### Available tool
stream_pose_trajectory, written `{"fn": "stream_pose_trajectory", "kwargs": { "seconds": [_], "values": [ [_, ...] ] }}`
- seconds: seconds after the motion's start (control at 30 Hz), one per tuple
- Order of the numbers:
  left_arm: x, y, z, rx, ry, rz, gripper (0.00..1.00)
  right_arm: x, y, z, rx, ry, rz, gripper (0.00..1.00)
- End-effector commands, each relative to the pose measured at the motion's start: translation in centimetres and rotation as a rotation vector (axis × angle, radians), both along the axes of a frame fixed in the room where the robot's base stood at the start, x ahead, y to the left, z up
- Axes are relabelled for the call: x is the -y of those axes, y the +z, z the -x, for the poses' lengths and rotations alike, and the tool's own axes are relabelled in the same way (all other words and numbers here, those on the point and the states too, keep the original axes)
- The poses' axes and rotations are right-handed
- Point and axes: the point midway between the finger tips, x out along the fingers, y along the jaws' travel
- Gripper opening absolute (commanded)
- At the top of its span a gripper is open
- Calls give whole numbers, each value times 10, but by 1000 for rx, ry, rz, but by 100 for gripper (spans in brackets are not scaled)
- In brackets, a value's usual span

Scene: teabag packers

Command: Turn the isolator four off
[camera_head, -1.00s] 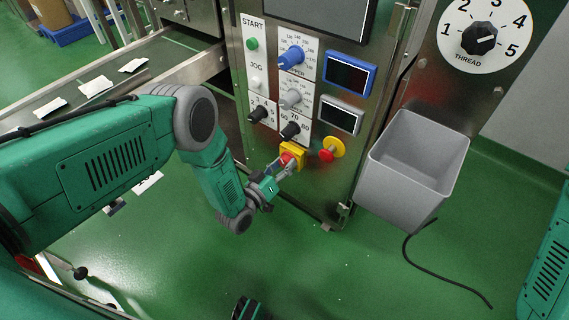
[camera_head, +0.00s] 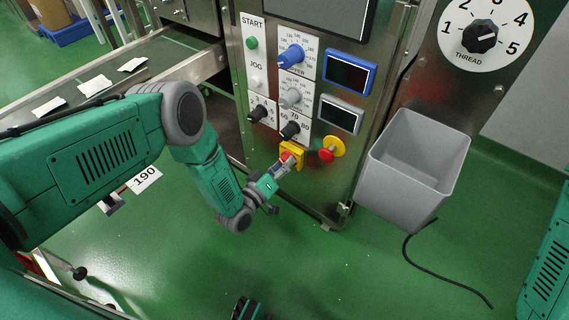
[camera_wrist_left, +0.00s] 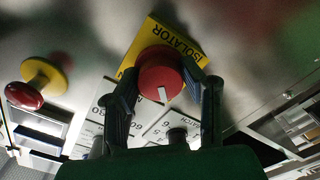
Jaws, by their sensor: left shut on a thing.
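The isolator is a red rotary knob (camera_head: 286,157) on a square yellow plate (camera_head: 298,150), low on the steel control panel. In the left wrist view the knob (camera_wrist_left: 158,72) has a white pointer mark near its lower edge, and the plate (camera_wrist_left: 150,35) reads "ISOLATOR". My left gripper (camera_head: 283,166) is at the knob. In the left wrist view its two dark fingers (camera_wrist_left: 170,78) are on either side of the knob, shut on it. The fingers partly hide the knob in the head view.
A red emergency button (camera_head: 326,155) on a yellow disc (camera_head: 335,145) sits just right of the isolator. Other dials, including a blue knob (camera_head: 291,57), are above. A grey bin (camera_head: 412,165) stands to the right. A conveyor (camera_head: 165,62) carries white packets at left.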

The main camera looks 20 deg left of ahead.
Motion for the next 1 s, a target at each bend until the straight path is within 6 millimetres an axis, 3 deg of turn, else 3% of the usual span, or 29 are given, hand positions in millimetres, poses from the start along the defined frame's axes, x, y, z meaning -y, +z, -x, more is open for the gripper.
{"fn": "stream_pose_trajectory", "kwargs": {
  "seconds": [0.07, 0.1, 0.13, 0.53, 1.0],
  "values": [
    [0, -7, 6, -20, -3, -4, 7, 0, 0, 0, 0, 0, 0, 40],
    [0, -7, 6, -20, -3, -4, 46, 0, 0, 0, 0, 0, 0, 40],
    [0, -7, 5, -18, -3, -3, 56, 0, 0, 0, 0, 0, 0, 40],
    [-2, -3, 8, -7, 0, -1, 56, 0, 1, 1, 2, 0, 0, 40],
    [-25, -5, 70, -11, -2, -2, 56, 0, 1, 1, 3, 0, 0, 40]
  ]
}}
